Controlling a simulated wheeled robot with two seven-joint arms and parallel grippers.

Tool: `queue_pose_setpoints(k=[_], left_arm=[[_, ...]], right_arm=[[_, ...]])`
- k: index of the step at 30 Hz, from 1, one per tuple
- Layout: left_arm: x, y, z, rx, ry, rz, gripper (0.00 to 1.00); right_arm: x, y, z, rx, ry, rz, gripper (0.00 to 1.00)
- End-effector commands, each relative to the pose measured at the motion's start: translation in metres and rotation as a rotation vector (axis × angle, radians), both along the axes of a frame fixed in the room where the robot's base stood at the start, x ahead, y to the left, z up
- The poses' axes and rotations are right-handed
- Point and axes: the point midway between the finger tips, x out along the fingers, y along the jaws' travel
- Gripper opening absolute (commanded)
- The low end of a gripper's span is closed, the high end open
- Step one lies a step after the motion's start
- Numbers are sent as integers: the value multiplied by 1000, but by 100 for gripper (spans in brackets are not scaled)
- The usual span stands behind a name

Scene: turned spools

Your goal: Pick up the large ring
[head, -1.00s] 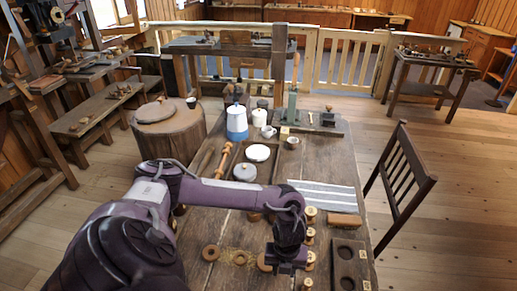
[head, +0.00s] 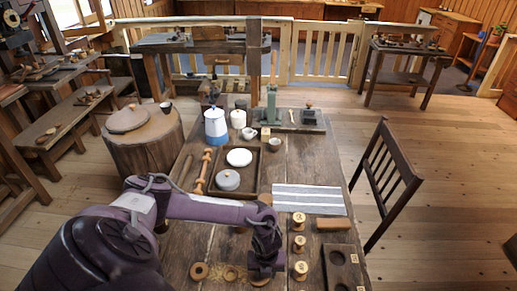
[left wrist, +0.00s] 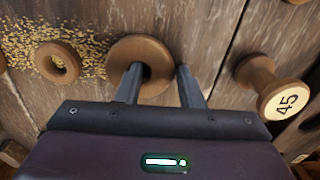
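A wooden ring (head: 260,282) lies flat on the table below my left gripper (head: 263,274). In the left wrist view this ring (left wrist: 119,58) looks larger than the small ring (left wrist: 72,64) to its left. My left gripper (left wrist: 162,70) is open. Its left finger overlaps the ring's hole and its right finger is just outside the right rim, so the fingers straddle that side. I cannot tell whether they touch it. In the head view the gripper partly hides the ring. My right gripper is not in view.
The small ring (head: 231,267) lies among shavings, with another ring (head: 193,271) further left. Several spools stand to the right, one marked 45 (left wrist: 258,72).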

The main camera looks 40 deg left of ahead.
Motion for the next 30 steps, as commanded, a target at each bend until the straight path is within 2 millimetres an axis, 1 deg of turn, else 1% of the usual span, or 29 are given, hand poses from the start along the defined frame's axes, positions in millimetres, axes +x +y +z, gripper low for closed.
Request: queue_pose_setpoints(k=[3,7,12,14,15,22,25,28,30], left_arm=[[0,0,-2,0,-1,0,34],[0,0,-2,-1,-1,0,34],[0,0,-2,-1,-1,0,12],[0,0,-2,-1,-1,0,4],[1,0,-2,0,-1,0,2],[1,0,-1,0,-1,0,2],[1,0,4,-1,-2,0,2],[2,1,13,-2,-3,1,2],[2,1,24,-2,-4,0,2]], right_arm=[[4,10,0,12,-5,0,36],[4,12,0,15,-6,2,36],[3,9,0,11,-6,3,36],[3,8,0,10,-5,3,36],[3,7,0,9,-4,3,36],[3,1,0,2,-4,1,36],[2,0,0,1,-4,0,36],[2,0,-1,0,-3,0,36],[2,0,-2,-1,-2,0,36]])
